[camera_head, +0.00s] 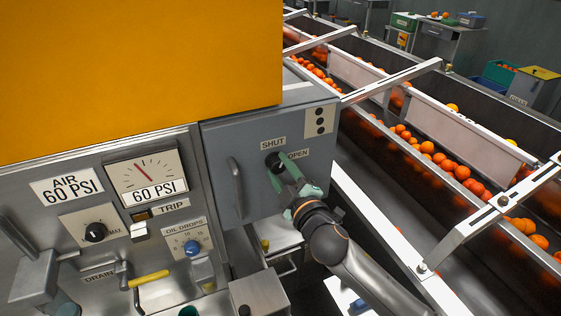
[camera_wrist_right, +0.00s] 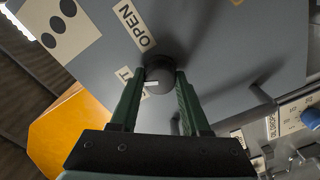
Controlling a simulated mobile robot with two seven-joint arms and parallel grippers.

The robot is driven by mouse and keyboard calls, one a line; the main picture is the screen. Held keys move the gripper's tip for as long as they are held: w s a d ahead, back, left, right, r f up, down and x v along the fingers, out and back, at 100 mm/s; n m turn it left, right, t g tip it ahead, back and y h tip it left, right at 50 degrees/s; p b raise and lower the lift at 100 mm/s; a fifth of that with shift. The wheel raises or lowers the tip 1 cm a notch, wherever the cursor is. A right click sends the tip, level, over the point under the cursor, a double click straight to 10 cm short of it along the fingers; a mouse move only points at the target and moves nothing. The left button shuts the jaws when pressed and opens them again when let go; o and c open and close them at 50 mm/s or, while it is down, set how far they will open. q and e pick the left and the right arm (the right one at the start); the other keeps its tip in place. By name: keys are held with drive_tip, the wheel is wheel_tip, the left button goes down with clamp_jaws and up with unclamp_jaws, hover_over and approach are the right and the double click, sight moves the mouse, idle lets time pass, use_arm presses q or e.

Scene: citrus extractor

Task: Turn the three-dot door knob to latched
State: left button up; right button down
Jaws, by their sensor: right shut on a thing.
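The grey door (camera_head: 225,150) carries a plate with three black dots (camera_head: 320,120) at its upper right. Its dark round knob (camera_head: 272,160) sits below the SHUT label (camera_head: 273,143) and left of the OPEN label (camera_head: 298,154). My right gripper (camera_head: 279,166) is shut on the knob. In the right wrist view the green fingers stand either side of the knob (camera_wrist_right: 158,70), and a white mark on it points toward the SHUT label, which a finger partly hides. The door looks flush with its frame. My left gripper is out of view.
A bar handle (camera_head: 236,187) stands out on the door's left side. The gauge panel (camera_head: 105,215) with its knobs and yellow lever (camera_head: 149,278) is to the left. A conveyor of oranges (camera_head: 430,150) with metal rails runs along the right.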

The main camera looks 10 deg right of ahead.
drive_tip(key=n+p, duration=0.1)
drive_tip(key=n, duration=0.2)
drive_tip(key=shift+r, duration=0.1)
drive_tip(key=shift+n+p, duration=0.6)
drive_tip(key=shift+n, duration=0.3)
drive_tip(key=shift+c, duration=1.9)
unclamp_jaws()
drive_tip(key=shift+s, duration=0.1)
drive_tip(key=s+d+b, duration=0.1)
drive_tip(key=s+d, duration=0.1)
drive_tip(key=s, duration=1)
drive_tip(key=shift+d, duration=0.2)
